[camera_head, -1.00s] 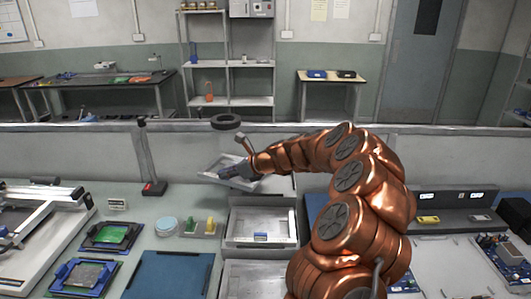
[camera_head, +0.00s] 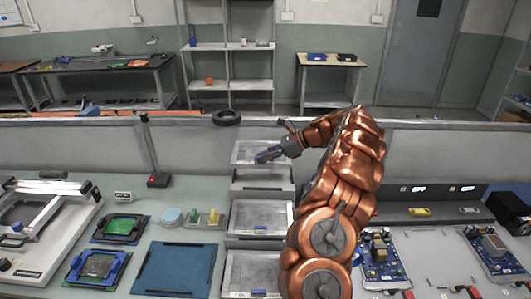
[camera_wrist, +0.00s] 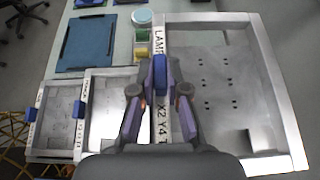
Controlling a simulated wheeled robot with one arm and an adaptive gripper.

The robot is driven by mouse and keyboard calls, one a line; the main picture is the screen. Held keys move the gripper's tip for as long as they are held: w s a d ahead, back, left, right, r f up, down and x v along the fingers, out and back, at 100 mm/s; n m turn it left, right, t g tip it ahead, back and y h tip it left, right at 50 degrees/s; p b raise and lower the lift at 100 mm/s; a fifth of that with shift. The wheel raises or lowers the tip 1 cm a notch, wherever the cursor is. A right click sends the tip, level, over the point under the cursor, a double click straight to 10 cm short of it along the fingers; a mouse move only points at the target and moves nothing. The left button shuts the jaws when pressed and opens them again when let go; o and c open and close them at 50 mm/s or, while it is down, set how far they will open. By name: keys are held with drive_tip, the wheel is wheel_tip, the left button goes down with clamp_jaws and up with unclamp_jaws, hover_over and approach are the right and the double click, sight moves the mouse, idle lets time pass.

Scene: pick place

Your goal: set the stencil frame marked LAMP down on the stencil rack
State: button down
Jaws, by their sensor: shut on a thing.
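The stencil frame marked LAMP (camera_wrist: 222,60) is a pale metal frame with a grey sheet with small holes and a white label strip reading LAMP X2 Y4. My gripper (camera_wrist: 160,95) is shut on its blue tab at the label edge. In the head view my gripper (camera_head: 268,155) holds the frame (camera_head: 248,147) over the back of the stencil rack (camera_head: 262,187). The frame looks nearly level; I cannot tell whether it touches the rack. Two other stencil frames with blue tabs lie in front, a middle one (camera_head: 270,217) and a nearer one (camera_head: 250,272).
Left of the rack are a blue mat (camera_head: 175,270), a small tray with green and yellow pieces (camera_head: 205,219), a round light-blue tin (camera_head: 172,216) and boards in blue holders (camera_head: 97,266). A low partition (camera_head: 80,145) stands behind. Circuit boards (camera_head: 382,262) lie right.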

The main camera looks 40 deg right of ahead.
sight(266, 167)
drive_tip(key=shift+s+d, duration=0.15)
drive_tip(key=shift+f+b, duration=2.15)
drive_tip(key=shift+f, duration=1.25)
drive_tip(key=shift+s+d+p, duration=0.1)
drive_tip(key=shift+p, duration=0.3)
drive_tip(key=shift+f, duration=0.75)
drive_tip(key=c, duration=1.1)
unclamp_jaws()
drive_tip(key=shift+c, duration=0.4)
